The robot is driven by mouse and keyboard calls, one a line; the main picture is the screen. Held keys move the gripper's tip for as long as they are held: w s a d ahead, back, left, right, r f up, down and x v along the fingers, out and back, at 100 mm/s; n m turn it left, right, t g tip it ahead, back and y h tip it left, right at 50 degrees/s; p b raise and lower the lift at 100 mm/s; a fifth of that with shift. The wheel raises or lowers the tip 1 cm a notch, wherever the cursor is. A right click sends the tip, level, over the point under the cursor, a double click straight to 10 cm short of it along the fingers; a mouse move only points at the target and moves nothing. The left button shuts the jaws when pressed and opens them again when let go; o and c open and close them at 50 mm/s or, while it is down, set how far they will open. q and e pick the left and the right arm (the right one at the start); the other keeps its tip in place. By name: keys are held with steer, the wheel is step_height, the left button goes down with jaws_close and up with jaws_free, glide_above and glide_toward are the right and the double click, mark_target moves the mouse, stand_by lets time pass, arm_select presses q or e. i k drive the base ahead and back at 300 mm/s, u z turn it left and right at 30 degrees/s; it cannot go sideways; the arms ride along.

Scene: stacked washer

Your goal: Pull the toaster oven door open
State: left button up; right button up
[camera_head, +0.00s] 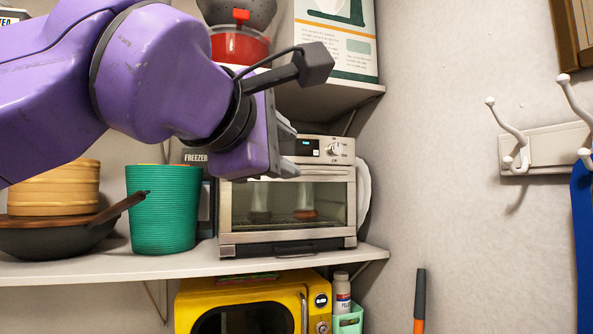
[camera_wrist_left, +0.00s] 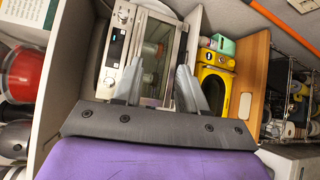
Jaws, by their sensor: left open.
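The toaster oven (camera_head: 348,215) is silver and stands on the upper shelf. Its glass door (camera_head: 285,205) looks shut, with a bar handle (camera_head: 328,174) along its top edge. My left gripper (camera_head: 288,150) is in front of the oven's upper left part and hides some of its top and handle. In the left wrist view the oven (camera_wrist_left: 117,45) appears turned sideways, its door glass (camera_wrist_left: 155,62) between my open fingers (camera_wrist_left: 160,68). The fingers hold nothing; whether they touch the handle I cannot tell. My right gripper is not in view.
A green ribbed bin (camera_head: 163,210), a dark pan (camera_head: 50,238) and a bamboo steamer (camera_head: 55,188) stand left of the oven. A yellow microwave (camera_head: 190,310) is below the shelf (camera_head: 110,268). White wall hooks (camera_head: 510,120) are at right.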

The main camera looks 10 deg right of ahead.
mark_target(309, 173)
steer(key=i, duration=0.9)
